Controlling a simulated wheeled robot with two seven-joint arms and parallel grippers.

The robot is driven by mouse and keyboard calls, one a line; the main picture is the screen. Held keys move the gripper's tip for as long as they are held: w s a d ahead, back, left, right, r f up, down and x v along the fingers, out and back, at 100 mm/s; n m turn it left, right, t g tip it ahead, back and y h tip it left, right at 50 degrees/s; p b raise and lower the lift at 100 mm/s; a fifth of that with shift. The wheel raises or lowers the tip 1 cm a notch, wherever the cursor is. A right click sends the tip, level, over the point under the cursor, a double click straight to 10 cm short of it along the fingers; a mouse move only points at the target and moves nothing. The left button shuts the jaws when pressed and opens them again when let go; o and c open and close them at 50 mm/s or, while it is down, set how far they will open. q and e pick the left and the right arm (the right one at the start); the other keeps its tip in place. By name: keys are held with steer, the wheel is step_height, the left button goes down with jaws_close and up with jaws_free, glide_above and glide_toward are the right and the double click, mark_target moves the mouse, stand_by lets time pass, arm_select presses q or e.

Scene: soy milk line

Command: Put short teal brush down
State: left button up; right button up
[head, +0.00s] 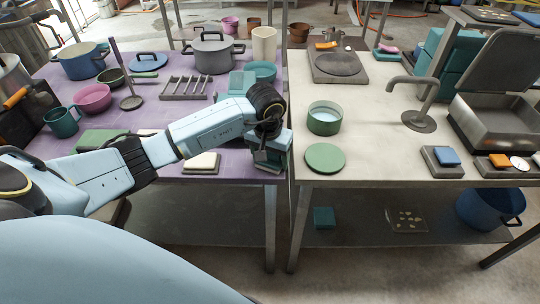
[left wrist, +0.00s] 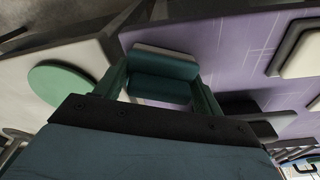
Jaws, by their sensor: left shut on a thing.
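The short teal brush (left wrist: 162,72) is a dark teal block with a pale strip along one long side. In the left wrist view it sits between the two fingers of my left gripper (left wrist: 160,88), which is shut on it. In the head view my left gripper (head: 270,150) points down at the front right corner of the purple table (head: 225,168), and mostly hides the brush. I cannot tell whether the brush touches the table top. My right gripper is not in view.
A slotted rack (head: 185,88) and a grey pot (head: 213,55) stand behind. On the pale table to the right are a green disc (head: 325,157) and a green round container (head: 324,120).

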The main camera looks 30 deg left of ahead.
mark_target(268, 161)
arm_select(q)
steer(key=o, duration=0.6)
steer(key=shift+f, duration=0.15)
steer(key=o, duration=0.4)
steer(key=shift+o, duration=0.2)
steer(key=shift+r, duration=0.2)
step_height(268, 161, up, 12)
steer(key=s, duration=0.1)
steer(key=shift+s+p, duration=0.2)
steer(key=shift+p, duration=0.1)
steer(key=shift+d, duration=0.15)
